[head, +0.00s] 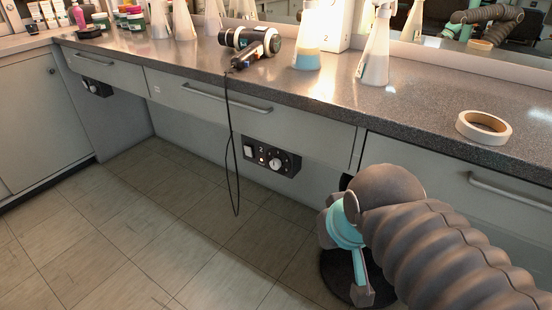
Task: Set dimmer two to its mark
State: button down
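Dimmer two is a dark panel (254,151) marked "2", under the counter's front edge near the middle of the head view. It has a pale switch (248,151), a small orange light (262,159) and a round knob (276,163) with a light pointer. The knob's mark is too small to make out. My gripper (362,292) is at the lower right, below and right of the panel and apart from it.
A hair dryer (250,42) lies on the counter (330,88); its black cord (229,150) hangs just left of dimmer two. A tape roll (483,128) and several white conical bottles stand on the counter. Another dimmer panel (97,88) is far left. A dark round base (335,282) is partly behind my gripper.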

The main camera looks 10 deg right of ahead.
aim_at(275, 164)
jog(key=u, duration=1)
jog(key=k, duration=0.7)
jog(key=z, duration=1.2)
